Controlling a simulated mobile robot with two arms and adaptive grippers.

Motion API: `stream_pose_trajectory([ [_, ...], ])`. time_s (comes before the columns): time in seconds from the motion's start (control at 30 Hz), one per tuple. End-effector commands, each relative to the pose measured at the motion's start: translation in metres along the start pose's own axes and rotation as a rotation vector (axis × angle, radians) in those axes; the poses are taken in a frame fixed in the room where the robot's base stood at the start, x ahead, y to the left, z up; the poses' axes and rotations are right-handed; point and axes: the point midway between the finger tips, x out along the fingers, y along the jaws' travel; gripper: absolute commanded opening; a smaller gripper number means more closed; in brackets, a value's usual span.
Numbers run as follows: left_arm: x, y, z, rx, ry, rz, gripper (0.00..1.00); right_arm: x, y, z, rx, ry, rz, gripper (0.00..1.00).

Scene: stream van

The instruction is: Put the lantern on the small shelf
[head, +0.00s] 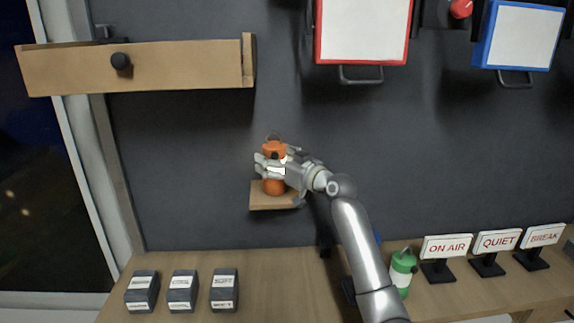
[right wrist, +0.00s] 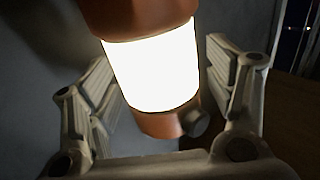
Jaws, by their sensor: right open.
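The orange lantern (head: 274,186) stands upright on the small wooden shelf (head: 268,205) on the dark wall in the head view. Its bright white lit band shows large in the right wrist view (right wrist: 152,70), with an orange top and an orange base. My right gripper (head: 270,166) is at the lantern, its fingers around the lantern's middle. In the right wrist view my right gripper (right wrist: 160,100) is open, one finger on each side of the lantern with gaps visible. The far side of the lantern is hidden. My left gripper is not in view.
A wooden drawer (head: 180,67) with a black knob is at the upper left. A red-framed panel (head: 362,30) and a blue-framed panel (head: 522,37) hang upper right. Below, the counter holds several dark labelled blocks (head: 183,291), a green-and-white lantern (head: 402,268) and signs (head: 447,246).

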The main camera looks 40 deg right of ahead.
Motion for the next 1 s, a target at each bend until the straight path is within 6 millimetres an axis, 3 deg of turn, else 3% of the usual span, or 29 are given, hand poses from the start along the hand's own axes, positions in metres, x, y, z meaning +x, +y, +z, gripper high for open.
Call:
stream_pose_trajectory([
  [0.6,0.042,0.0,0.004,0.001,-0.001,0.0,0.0,-0.098,0.001,0.004,-0.004,0.0,0.002,0.76],
  [0.8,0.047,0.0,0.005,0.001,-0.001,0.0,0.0,-0.117,0.0,0.001,-0.002,0.001,0.0,0.76],
  [1.0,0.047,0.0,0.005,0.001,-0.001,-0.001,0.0,-0.12,0.0,0.0,0.0,0.001,0.0,0.76],
])
